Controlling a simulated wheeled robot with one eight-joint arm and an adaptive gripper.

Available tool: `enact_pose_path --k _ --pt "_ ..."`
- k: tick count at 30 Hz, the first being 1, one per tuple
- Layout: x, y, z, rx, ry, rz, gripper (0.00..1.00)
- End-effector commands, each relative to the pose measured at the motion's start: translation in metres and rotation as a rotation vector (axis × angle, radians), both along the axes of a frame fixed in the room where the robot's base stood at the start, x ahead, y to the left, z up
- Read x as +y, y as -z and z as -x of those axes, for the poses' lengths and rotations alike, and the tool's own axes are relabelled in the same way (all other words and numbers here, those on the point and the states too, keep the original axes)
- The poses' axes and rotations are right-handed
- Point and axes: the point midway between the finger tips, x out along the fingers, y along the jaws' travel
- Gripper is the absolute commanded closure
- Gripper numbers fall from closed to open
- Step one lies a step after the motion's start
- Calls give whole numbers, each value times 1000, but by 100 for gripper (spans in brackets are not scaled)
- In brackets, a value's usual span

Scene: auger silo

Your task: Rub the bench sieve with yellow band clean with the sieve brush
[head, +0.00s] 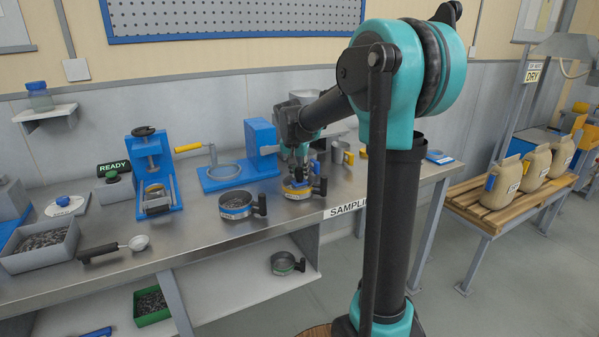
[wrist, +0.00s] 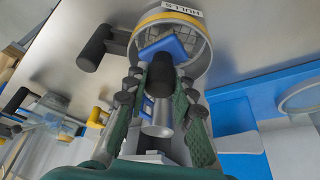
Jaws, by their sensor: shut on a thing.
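The bench sieve with yellow band (head: 296,194) stands on the metal bench, its black handle to the right in the head view. In the wrist view the sieve (wrist: 200,25) is at the top, with its mesh partly in sight. My gripper (wrist: 160,98) is shut on the sieve brush, which has a black grip (wrist: 160,74) and a blue head (wrist: 163,47). The blue head overlaps the inside of the sieve, near its rim. Whether the bristles touch the mesh is hidden. In the head view my gripper (head: 299,167) is right above the sieve.
A blue-banded sieve (head: 236,209) stands close on the left. A blue stand (head: 262,145) is behind, with metal cups (head: 341,152) to the right. A green-banded sieve (head: 286,264) is on the lower shelf. A scoop (head: 112,248) lies at the bench's front left.

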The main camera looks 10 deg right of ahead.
Motion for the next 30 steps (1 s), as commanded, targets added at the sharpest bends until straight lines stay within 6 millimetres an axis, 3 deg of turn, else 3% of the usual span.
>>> enact_pose_path --k 30 --pt "0 16 0 0 0 0 100"
